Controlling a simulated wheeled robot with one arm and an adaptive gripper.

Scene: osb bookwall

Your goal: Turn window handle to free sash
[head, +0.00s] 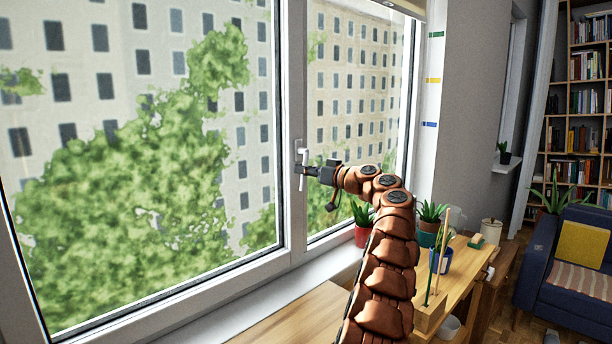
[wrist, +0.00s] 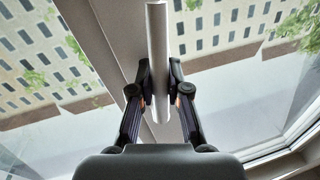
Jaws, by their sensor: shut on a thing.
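The white window handle (head: 303,168) sits on the frame post between two panes and stands about upright in the head view. My gripper (head: 303,170) is shut on it, near its middle. In the wrist view the handle (wrist: 158,60) runs between the two dark fingers of my gripper (wrist: 159,95), with a finger against each side. The window sash (head: 285,130) on the left looks closed against the frame in the head view.
Potted plants (head: 362,224) stand by the sill at the right. A wooden bench (head: 470,262) with pots and a stick in a block is right of my arm. A blue sofa (head: 565,262) and a bookcase (head: 588,90) are farther right. The left sill is clear.

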